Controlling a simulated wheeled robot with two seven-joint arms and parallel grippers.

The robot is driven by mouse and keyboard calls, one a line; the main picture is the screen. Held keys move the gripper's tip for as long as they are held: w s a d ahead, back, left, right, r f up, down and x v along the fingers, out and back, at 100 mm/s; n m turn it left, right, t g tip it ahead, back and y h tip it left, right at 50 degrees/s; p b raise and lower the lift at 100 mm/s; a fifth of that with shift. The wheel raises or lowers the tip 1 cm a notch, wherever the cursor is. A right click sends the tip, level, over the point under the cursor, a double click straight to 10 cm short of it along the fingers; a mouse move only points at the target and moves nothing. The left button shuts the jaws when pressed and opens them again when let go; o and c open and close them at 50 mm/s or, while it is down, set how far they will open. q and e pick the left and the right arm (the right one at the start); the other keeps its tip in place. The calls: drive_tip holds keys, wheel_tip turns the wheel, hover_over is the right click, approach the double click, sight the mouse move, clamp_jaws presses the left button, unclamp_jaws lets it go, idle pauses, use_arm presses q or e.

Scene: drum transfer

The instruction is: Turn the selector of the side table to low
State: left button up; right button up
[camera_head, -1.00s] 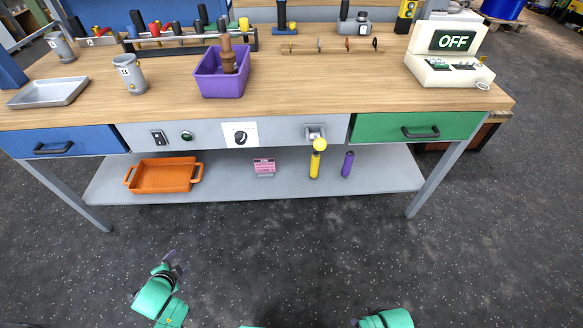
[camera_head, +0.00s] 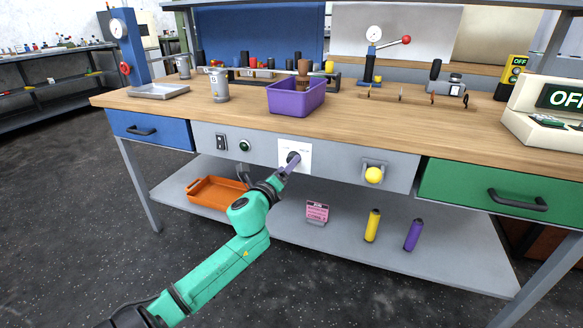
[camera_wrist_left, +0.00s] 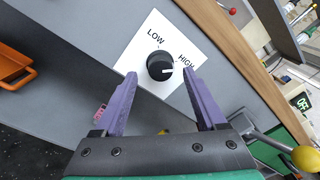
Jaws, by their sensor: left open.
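The selector (camera_wrist_left: 160,66) is a round black knob on a white plate (camera_wrist_left: 135,62) marked LOW and HIGH. In the left wrist view its white pointer mark is turned toward HIGH. In the head view the selector (camera_head: 293,157) sits in the grey front panel of the table (camera_head: 340,165), partly hidden by my gripper. My left gripper (camera_head: 286,169) is in front of it. In the left wrist view the open purple fingers of my left gripper (camera_wrist_left: 160,76) lie either side of the knob, with gaps between; contact is not visible. My right gripper is out of view.
A black switch (camera_head: 221,142) and green button (camera_head: 244,146) are left of the selector. A yellow ball-ended handle (camera_head: 374,175) sticks out on the right. Blue (camera_head: 165,130) and green (camera_head: 470,185) drawers flank the panel. An orange tray (camera_head: 205,203) lies on the lower shelf.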

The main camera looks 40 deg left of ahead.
use_arm(q)
drive_tip(key=shift+x, duration=1.4)
clamp_jaws()
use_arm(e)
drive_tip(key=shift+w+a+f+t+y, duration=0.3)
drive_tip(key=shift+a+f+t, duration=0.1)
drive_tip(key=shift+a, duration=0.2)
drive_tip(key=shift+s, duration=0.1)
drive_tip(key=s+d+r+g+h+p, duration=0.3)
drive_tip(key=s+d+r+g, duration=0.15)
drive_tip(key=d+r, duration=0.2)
use_arm(q)
drive_tip(key=shift+d+n+y+p, duration=0.2)
drive_tip(key=shift+n+p, duration=0.85)
drive_tip(key=shift+n, duration=3.65)
drive_tip(key=shift+a+n+y+p, duration=0.2)
drive_tip(key=shift+n+p, duration=0.8)
drive_tip(key=shift+n, duration=3.7)
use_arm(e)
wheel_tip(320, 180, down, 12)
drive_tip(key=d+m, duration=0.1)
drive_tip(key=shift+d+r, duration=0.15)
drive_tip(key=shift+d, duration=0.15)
use_arm(q)
drive_tip(key=shift+d, duration=0.15)
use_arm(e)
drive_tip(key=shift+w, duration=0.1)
